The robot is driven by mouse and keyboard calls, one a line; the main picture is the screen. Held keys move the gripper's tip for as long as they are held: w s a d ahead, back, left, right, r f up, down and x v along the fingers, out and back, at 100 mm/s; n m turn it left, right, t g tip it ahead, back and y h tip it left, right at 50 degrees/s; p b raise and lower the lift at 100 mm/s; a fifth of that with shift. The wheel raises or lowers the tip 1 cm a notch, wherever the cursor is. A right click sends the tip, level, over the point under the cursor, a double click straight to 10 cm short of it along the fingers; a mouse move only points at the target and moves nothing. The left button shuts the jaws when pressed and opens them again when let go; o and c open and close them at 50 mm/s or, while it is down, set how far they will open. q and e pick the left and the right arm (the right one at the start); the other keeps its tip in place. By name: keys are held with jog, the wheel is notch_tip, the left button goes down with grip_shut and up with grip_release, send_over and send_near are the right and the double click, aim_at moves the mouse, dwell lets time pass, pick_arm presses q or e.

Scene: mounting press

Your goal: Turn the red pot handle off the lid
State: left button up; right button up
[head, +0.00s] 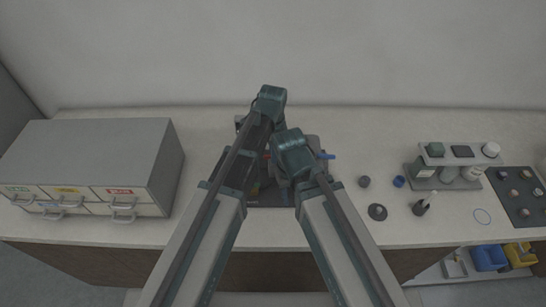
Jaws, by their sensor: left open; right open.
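The mounting press (312,146) stands at the middle of the bench, mostly hidden behind my two arms. A small bit of red (266,155) shows between the arms; I cannot tell whether it is the red pot handle. The lid cannot be made out. My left gripper (279,123) is at the back of the press, its fingers mostly hidden by the wrist. My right gripper (279,172) is lower in the picture, over the press, its fingers also mostly hidden. Both are open, and I see nothing held.
A blue lever (327,156) sticks out on the press's right. A grey drawer cabinet (95,155) stands left. Right are small round parts (377,211), a brush-like tool (423,204), a bottle rack (447,178) and a dark tray (518,199). Bench between cabinet and press is clear.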

pick_arm(q)
grip_shut()
jog(key=shift+f+n, duration=0.1)
jog(key=shift+n, duration=0.3)
jog(key=n, duration=0.3)
jog(key=shift+n, duration=0.4)
jog(key=n, duration=0.4)
jog(key=shift+n, duration=0.3)
jog(key=n, duration=0.4)
jog(key=shift+n, duration=2.2)
